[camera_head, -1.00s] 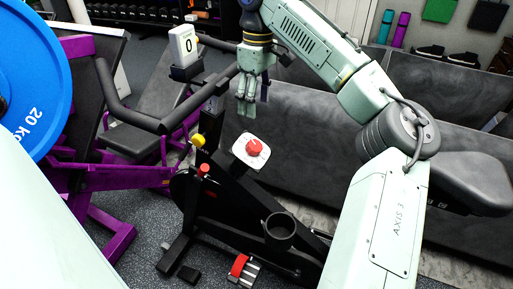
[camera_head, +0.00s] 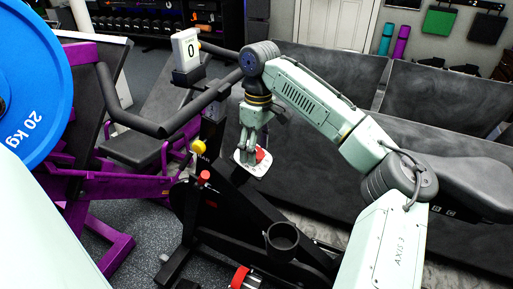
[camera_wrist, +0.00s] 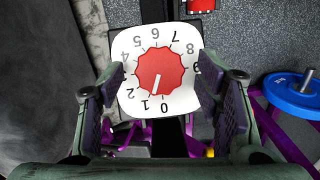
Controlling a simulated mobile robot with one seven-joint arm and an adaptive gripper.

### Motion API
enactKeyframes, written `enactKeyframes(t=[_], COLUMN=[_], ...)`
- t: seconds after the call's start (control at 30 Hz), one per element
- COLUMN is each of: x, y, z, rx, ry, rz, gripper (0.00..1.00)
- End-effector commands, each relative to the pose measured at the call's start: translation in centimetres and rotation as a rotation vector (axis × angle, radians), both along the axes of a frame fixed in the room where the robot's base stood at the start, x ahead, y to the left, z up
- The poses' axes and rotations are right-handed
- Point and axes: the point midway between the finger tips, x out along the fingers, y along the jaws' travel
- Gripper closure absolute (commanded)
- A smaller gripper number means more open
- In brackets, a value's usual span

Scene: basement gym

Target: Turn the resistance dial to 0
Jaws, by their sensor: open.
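The resistance dial is a red scalloped knob (camera_wrist: 160,73) on a white plate (camera_wrist: 133,43) with numbers around it. The knob's white pointer line is toward the bottom of the wrist view, between 0 and 1. My gripper (camera_wrist: 163,75) is open, with one finger on each side of the knob and the knob between them; contact is not visible. In the head view my gripper (camera_head: 252,153) hangs at the dial and hides part of it. The red knob (camera_head: 262,155) and the white plate (camera_head: 246,168) show partly past the fingers.
The dial is on a black exercise bike frame (camera_head: 240,205) with a cup holder (camera_head: 282,240). A white counter reading 0 (camera_head: 187,50) stands near black handlebars (camera_head: 150,125). A yellow knob (camera_head: 199,146) and a red knob (camera_head: 204,176) are left of the dial. A blue plate (camera_head: 35,80) is far left.

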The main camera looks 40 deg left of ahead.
Motion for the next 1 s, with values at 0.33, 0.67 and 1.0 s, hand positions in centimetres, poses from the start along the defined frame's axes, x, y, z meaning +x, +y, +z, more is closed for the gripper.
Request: enactKeyframes(t=[0.33, 0.67, 1.0], x=[-0.01, -0.01, -0.03], y=[0.0, 0.0, 0.0], z=[-0.09, -0.06, -0.05], rx=[0.0, 0.0, -0.001], ry=[0.0, 0.0, 0.0], rz=[0.0, 0.0, 0.001], gripper=[0.47, 0.69, 0.89])
